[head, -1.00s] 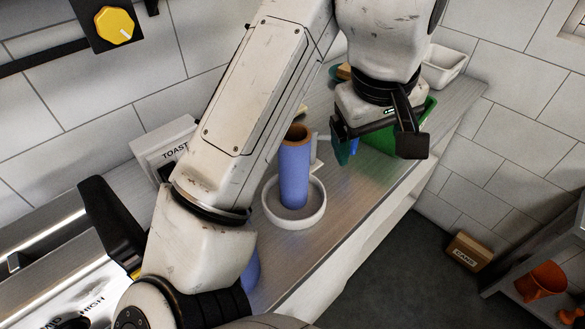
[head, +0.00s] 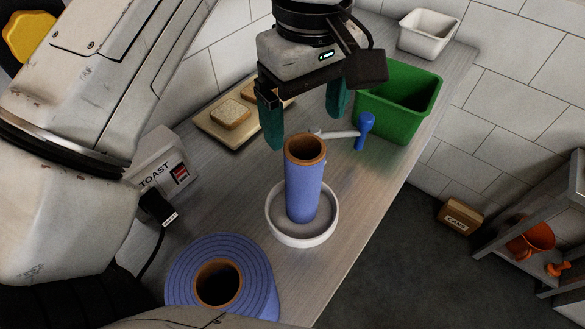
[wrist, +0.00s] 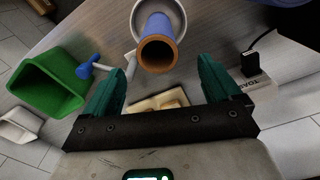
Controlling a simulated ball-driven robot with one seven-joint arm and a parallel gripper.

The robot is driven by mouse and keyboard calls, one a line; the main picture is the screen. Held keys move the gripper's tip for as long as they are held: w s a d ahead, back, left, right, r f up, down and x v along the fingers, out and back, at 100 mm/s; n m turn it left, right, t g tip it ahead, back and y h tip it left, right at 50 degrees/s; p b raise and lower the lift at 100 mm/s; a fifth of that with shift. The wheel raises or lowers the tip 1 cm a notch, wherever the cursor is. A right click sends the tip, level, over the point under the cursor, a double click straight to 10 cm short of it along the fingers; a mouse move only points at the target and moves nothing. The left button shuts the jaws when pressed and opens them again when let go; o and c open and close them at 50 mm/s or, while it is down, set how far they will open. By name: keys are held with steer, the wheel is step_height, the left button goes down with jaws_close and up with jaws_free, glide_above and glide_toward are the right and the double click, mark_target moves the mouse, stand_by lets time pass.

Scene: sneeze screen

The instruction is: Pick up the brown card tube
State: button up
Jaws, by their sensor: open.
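The brown card tube (head: 323,150) shows only as a brown rim and hollow at the top of a slim, upright blue roll (head: 303,190). The rest of it is hidden by blue wrapping. The roll stands in a round white dish (head: 273,222). In the wrist view the brown rim (wrist: 143,58) faces the camera, beyond and between my fingers. My gripper (head: 305,126) is open and empty, its teal fingers pointing down just above and behind the tube's top in the head view. It also shows in the wrist view (wrist: 160,75). I see no contact.
A thick blue roll (head: 185,272) with a brown core stands at the front. A green bin (head: 425,107), a blue-handled white tool (head: 364,128), a bread board (head: 210,135) and a toaster (head: 150,160) stand around. A white tub (head: 428,42) sits at the back. The counter drops off at right.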

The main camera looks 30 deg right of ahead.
glide_above(305, 153)
steer(key=s+a, duration=0.2)
step_height(305, 153, down, 5)
steer(key=shift+s, duration=0.1)
steer(key=shift+d+f+p, duration=0.15)
steer(key=shift+f+p, duration=0.1)
steer(key=shift+f, duration=1.05)
steer(key=shift+d+f+p, duration=0.1)
steer(key=shift+f+p, duration=0.1)
steer(key=shift+f, duration=1.1)
steer(key=shift+c, duration=0.4)
steer(key=c, duration=1.2)
